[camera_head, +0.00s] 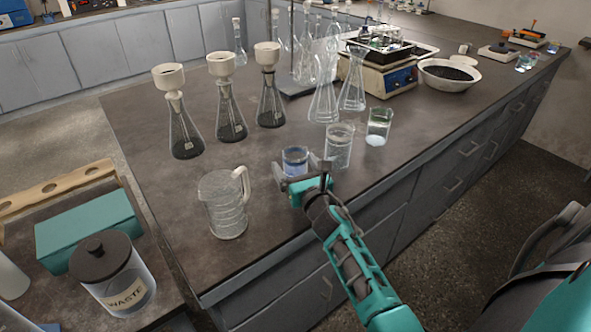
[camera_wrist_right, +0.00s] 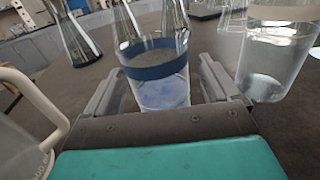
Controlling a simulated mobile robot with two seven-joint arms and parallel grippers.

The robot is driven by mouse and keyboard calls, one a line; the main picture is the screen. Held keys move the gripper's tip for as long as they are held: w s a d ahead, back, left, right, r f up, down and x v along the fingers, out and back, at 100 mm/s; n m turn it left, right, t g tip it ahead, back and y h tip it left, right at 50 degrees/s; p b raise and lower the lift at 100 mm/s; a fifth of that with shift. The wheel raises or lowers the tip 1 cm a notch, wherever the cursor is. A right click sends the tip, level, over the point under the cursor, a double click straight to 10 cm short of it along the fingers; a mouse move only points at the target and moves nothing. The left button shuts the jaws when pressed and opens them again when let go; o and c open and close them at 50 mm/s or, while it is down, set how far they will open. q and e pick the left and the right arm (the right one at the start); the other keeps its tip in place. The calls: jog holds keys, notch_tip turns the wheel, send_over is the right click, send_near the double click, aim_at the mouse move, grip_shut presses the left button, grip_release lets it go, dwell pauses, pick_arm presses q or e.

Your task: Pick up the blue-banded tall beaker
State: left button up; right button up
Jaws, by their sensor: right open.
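The blue-banded beaker (camera_head: 295,160) is a clear glass on the dark bench top, near the front edge. It shows large in the right wrist view (camera_wrist_right: 158,72), with a blue band around it. My right gripper (camera_head: 296,173) is open, with a finger on either side of the beaker's lower part. In the right wrist view the open fingers (camera_wrist_right: 162,88) flank it, with a gap visible at the right finger. Whether the left finger touches the glass cannot be told. My left gripper is not in view.
A clear beaker (camera_head: 339,146) stands close to the right of my gripper, another (camera_head: 379,127) beyond it. A handled glass jug (camera_head: 226,205) stands at left. Several flasks with white funnels (camera_head: 226,110) stand behind. A white bowl (camera_head: 449,75) is farther right.

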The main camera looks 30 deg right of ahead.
jog(key=shift+c, duration=0.3)
jog(key=c, duration=1.1)
jog(key=shift+c, duration=0.2)
jog(key=shift+r, duration=0.15)
jog(key=shift+r+p, duration=0.6)
jog(key=shift+r, duration=0.45)
notch_tip(320, 180, up, 23)
jog(key=p, duration=0.3)
jog(key=shift+f, duration=0.15)
